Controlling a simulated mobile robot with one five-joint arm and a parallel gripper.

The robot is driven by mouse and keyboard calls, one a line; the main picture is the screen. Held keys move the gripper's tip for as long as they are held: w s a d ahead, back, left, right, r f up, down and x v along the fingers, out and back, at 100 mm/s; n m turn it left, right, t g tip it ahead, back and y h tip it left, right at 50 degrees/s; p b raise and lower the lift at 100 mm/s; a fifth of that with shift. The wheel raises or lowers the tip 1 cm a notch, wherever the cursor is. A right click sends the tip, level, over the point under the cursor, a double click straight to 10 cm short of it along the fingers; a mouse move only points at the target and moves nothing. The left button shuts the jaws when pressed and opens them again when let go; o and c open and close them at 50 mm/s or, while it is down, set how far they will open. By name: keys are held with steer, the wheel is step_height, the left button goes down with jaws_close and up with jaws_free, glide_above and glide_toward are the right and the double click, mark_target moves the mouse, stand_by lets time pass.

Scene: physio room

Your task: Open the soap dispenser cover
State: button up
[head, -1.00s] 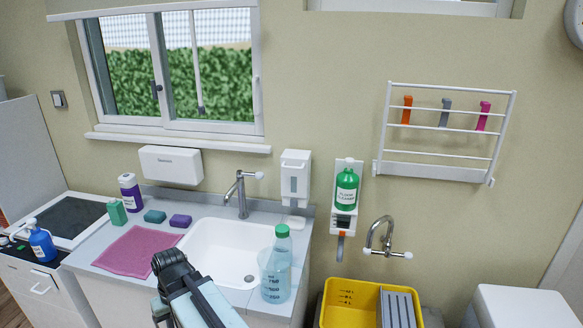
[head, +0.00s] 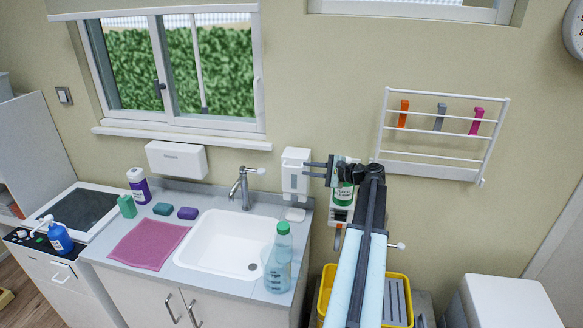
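The white soap dispenser (head: 293,165) is fixed to the wall right of the sink tap, with a narrow window in its front. Its cover looks shut. My gripper (head: 305,169) is at the dispenser's right side, with its two dark fingers pointing left and a gap between them. It is open, with nothing seen between the fingers. The fingertips are very close to the dispenser; I cannot tell whether they touch it.
A green bottle (head: 342,196) in a wall holder is partly hidden behind my gripper. A clear bottle with a green cap (head: 278,262) stands at the sink's (head: 225,243) right corner. A yellow tub (head: 326,285) is below my arm. A white rack (head: 430,168) hangs at right.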

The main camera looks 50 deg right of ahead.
mark_target(295, 168)
steer(key=b+x, duration=0.1)
steer(key=x, duration=0.6)
steer(key=shift+w+a+f+b, duration=0.15)
steer(key=shift+w+b, duration=0.15)
jaws_close()
stand_by(0.9)
